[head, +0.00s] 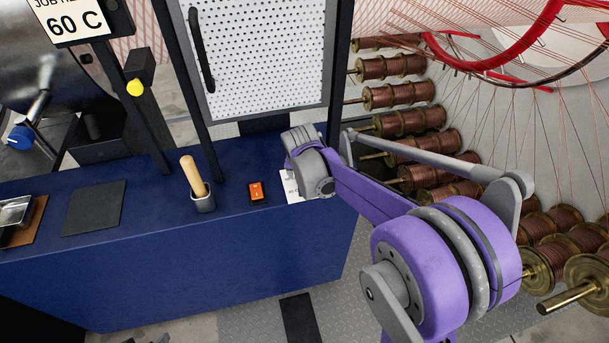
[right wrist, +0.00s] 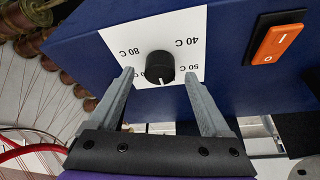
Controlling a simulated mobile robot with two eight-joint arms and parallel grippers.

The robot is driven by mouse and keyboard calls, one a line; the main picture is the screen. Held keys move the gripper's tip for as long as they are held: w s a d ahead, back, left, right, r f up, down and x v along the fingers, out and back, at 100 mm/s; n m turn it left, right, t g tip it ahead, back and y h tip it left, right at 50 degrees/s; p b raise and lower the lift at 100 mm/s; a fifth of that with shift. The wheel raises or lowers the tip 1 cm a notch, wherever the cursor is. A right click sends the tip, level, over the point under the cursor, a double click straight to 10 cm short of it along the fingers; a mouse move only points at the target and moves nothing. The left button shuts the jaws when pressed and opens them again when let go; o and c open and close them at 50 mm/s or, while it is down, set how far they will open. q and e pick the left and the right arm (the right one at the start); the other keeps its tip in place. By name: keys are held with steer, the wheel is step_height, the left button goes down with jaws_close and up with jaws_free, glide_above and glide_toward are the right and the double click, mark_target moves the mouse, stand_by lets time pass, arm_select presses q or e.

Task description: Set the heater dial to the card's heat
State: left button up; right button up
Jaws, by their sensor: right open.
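The job card (head: 78,22) at the top left of the head view reads 60 C. The heater dial (right wrist: 160,67) is a round black knob with a white pointer mark, on a white scale plate (right wrist: 150,32). The plate reads 80 C, 40 C and 50 C; another label under the knob is partly hidden. The pointer faces the lower part of the plate in the wrist picture; its exact setting is unclear. My right gripper (right wrist: 160,76) is open, one finger each side of the knob, with gaps showing. In the head view my right wrist hides the dial. My left gripper is not in view.
An orange rocker switch (head: 256,191) sits beside the plate on the blue bench (head: 150,235); it also shows in the wrist view (right wrist: 277,44). Copper spools (head: 410,122) stand right.

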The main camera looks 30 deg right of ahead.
steer(key=v, duration=0.8)
steer(key=shift+r+p, duration=0.3)
steer(key=shift+s+a, duration=0.1)
steer(key=shift+s, duration=0.05)
steer(key=s+a+f+n+t+y, duration=0.1)
steer(key=s+a+f+n, duration=0.1)
steer(key=s+a, duration=0.4)
steer(key=s+a+f+n+y, duration=0.1)
steer(key=s+a+f+n, duration=0.2)
steer(key=s, duration=0.9)
steer(key=a+n, duration=0.2)
steer(key=a, duration=0.1)
steer(key=shift+s+f+t+y, duration=0.25)
steer(key=shift+f+t+y, duration=0.1)
steer(key=shift+t+y, duration=0.05)
steer(key=shift+a, duration=0.1)
